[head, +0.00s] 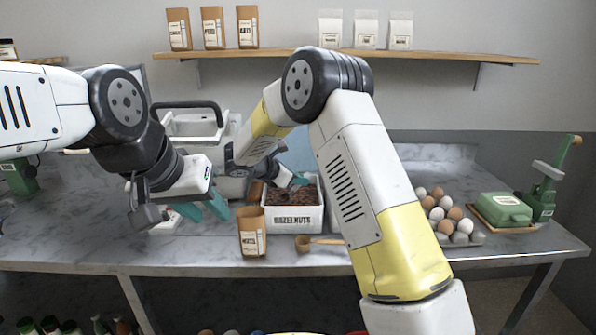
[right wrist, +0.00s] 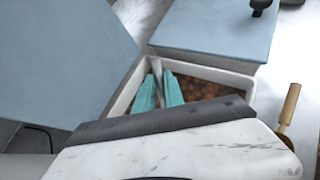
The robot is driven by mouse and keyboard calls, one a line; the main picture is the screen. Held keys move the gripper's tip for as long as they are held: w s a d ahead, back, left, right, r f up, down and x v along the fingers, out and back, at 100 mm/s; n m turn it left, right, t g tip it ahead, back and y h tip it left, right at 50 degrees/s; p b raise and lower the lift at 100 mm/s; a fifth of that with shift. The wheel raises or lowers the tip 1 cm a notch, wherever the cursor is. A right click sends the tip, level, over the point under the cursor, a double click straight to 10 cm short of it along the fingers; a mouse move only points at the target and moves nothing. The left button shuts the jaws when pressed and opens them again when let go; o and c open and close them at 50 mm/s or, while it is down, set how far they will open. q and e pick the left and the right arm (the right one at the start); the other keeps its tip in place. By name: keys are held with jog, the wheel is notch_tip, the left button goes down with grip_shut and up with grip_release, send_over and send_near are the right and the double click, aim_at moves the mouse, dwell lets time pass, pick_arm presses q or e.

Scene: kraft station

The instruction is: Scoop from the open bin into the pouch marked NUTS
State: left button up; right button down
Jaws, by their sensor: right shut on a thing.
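The open white bin (head: 312,219) labelled HAZELNUTS stands mid-counter, filled with brown nuts. A kraft pouch (head: 251,221) stands upright at its front left; its label seems to read NUTS. My right gripper (head: 299,181) is over the bin. In the right wrist view its teal fingertips (right wrist: 159,86) reach in near a corner, shut on a pale grey thing (right wrist: 158,72) that I cannot identify. My left gripper (head: 203,208) is open and empty, left of the pouch.
A blue panel (right wrist: 60,55) stands beside the bin, and a blue lid (right wrist: 215,28) with a black knob adjoins it. Eggs (head: 446,215), a green box (head: 500,207) and a green press (head: 545,185) stand at right. Several pouches line the shelf (head: 350,56).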

jog(key=shift+f, duration=0.95)
jog(key=shift+w+d+r+g+y, duration=0.1)
jog(key=shift+d+r+g+y, duration=0.2)
jog(key=shift+r, duration=0.75)
jog(key=shift+w+d+r+g+y, duration=0.15)
jog(key=shift+r+y, duration=0.2)
jog(key=shift+r, duration=0.65)
jog(key=shift+w+d+r+g+y, duration=0.15)
jog(key=shift+r+y, duration=0.2)
jog(key=shift+r, duration=0.7)
jog(key=shift+w+d+r+m+g+y, duration=0.15)
jog(key=shift+r+g+y, duration=0.25)
jog(key=shift+r, duration=0.45)
jog(key=shift+d+r+m+g+y, duration=0.1)
jog(key=shift+d+r+g+y, duration=0.1)
jog(key=shift+r+y, duration=0.5)
jog(key=shift+w+d+r+m+g+y, duration=0.15)
jog(key=shift+r+g+y, duration=0.2)
jog(key=shift+r, duration=0.6)
